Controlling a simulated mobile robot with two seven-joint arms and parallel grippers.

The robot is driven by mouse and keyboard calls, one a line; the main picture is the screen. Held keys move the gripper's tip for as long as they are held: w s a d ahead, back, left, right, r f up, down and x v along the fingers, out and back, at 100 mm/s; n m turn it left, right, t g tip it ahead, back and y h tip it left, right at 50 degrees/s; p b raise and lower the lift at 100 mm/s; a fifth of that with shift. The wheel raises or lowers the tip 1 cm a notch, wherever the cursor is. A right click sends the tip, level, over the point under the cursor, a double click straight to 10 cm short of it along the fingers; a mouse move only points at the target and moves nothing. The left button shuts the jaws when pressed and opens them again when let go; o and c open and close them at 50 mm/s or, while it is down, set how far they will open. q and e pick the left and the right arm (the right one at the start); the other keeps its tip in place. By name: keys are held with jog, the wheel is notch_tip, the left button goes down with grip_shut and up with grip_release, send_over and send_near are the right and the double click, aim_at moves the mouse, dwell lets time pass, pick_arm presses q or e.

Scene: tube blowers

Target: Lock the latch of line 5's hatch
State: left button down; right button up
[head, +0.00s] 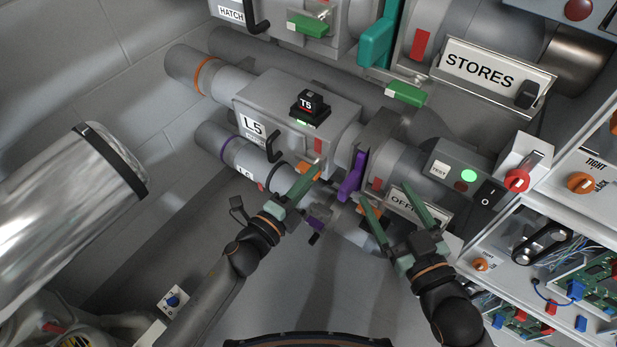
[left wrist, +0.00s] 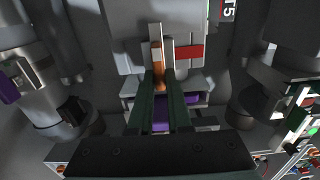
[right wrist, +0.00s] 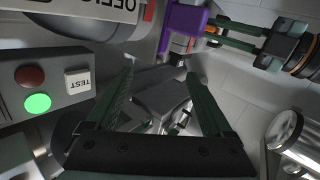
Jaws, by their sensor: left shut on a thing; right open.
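The line 5 housing (head: 290,100), labelled L5, has a black hatch handle (head: 273,147) on its front. The orange hatch latch (head: 309,169) is at the housing's lower right edge, beside a red patch (head: 318,147). My left gripper (head: 310,175) is shut on the latch. In the left wrist view the orange latch (left wrist: 157,62) stands between the fingertips against a pale bracket, with the red patch (left wrist: 190,52) to its right. My right gripper (head: 384,194) is open and empty near the OFFICE sign (head: 404,203); its fingers also show in the right wrist view (right wrist: 162,75).
A black T5 device (head: 310,105) sits on the housing. A purple lever (head: 352,177) is just right of my left gripper. Another line's pipe (head: 240,158) runs below.

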pick_arm(q)
jog(key=c, duration=0.9)
grip_release()
jog(key=shift+o, duration=0.2)
jog(key=v, duration=1.2)
jog(key=shift+s+a+p, duration=0.15)
jog(key=shift+s+p, duration=0.05)
jog(key=shift+p, duration=0.2)
pick_arm(e)
jog(key=shift+m+g+h, duration=0.3)
jog(key=shift+g, duration=0.6)
jog(key=f, duration=0.2)
jog(key=s+f, duration=0.1)
jog(key=f, duration=0.1)
jog(key=shift+f, duration=0.15)
jog(key=shift+w, duration=0.1)
